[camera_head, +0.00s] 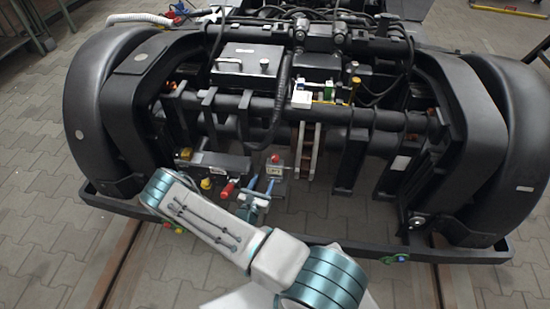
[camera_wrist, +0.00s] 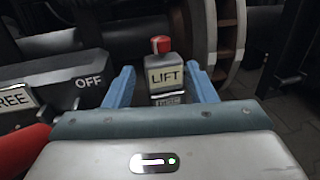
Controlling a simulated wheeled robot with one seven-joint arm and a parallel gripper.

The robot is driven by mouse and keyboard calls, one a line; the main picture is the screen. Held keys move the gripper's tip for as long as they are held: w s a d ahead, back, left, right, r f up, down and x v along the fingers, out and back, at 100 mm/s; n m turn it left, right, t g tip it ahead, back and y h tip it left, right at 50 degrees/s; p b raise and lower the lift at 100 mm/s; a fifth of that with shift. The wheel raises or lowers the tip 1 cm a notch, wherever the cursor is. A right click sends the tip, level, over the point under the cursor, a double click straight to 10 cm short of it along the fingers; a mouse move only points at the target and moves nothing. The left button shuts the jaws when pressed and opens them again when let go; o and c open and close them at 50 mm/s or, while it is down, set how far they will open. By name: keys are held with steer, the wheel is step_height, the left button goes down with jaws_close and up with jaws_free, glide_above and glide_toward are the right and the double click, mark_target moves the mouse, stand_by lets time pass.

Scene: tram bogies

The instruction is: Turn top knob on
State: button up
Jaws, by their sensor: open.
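A red knob (camera_head: 275,158) stands on top of a small grey box labelled LIFT (camera_wrist: 165,77); the knob also shows in the wrist view (camera_wrist: 161,44). A dark box (camera_head: 222,163) marked OFF (camera_wrist: 88,81) sits to its left. In the head view a yellow knob (camera_head: 186,153) is at its left end. A second yellow knob (camera_head: 206,184) and a red knob (camera_head: 227,191) stick out lower. My gripper (camera_head: 262,184) is open and empty, its blue fingers on either side of the LIFT box in the wrist view. I cannot tell whether they touch it.
The black bogie frame (camera_head: 330,110) surrounds the boxes, with a low front rail (camera_head: 130,207) and large curved guards at both sides. Cables and pipes run above. A brown slatted part (camera_head: 307,150) stands close to the right of the LIFT box. Paved floor lies in front.

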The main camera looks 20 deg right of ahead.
mark_target(274, 160)
steer(key=b+x, duration=0.3)
steer(key=x, duration=1)
steer(key=shift+w+d, duration=0.2)
steer(key=shift+d, duration=0.1)
steer(key=c, duration=1)
